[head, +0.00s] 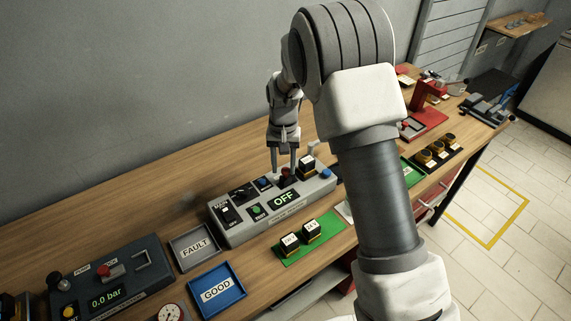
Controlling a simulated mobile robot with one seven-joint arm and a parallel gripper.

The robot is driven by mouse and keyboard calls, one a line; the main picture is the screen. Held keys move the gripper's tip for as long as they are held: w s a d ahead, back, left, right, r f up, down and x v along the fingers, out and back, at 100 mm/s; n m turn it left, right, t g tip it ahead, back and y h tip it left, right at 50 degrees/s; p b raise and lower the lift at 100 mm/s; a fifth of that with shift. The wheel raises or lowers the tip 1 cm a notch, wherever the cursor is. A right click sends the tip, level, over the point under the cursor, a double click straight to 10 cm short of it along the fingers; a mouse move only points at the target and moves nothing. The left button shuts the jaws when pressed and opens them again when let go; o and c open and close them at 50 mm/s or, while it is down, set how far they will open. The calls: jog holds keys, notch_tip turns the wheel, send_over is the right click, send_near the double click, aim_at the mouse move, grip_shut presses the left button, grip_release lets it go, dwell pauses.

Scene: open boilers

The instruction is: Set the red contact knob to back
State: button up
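A grey control box (232,236) stands on the wooden bench, with an "OFF" display (284,199). A dark red knob (287,173) sits on its top face, right of a blue button. It looks like the red contact knob, but its setting is too small to read. My gripper (284,170) points down over this knob. Its two fingers are apart with a gap between them, and the tips are close to the knob. I cannot tell whether they touch it.
A black and yellow block (307,168) sits right beside the gripper on the box. A grey FAULT tray (178,256), a blue GOOD tray (242,290) and a green mat (288,257) with two blocks lie in front. A pressure box (75,310) stands at left. My arm hides part of the bench.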

aim_at(286, 171)
jog(key=shift+d, duration=0.1)
jog(key=shift+w+r, duration=0.1)
jog(key=shift+r, duration=0.4)
notch_tip(286, 171, up, 16)
jog(key=b, duration=0.1)
jog(key=shift+r, duration=0.2)
jog(key=s+d+r+t, duration=0.1)
jog(key=s+d+r, duration=0.3)
jog(key=s, duration=0.3)
jog(key=s+d+r+t, duration=0.2)
jog(key=s+d+r, duration=0.3)
jog(key=s, duration=0.1)
jog(key=s+d+f+t, duration=0.1)
jog(key=s+d, duration=0.1)
jog(key=s, duration=0.6)
jog(key=s+d+f+t, duration=0.1)
jog(key=s+d+f, duration=0.1)
jog(key=s, duration=0.6)
jog(key=shift+d+n+t, duration=0.3)
jog(key=shift+n, duration=0.1)
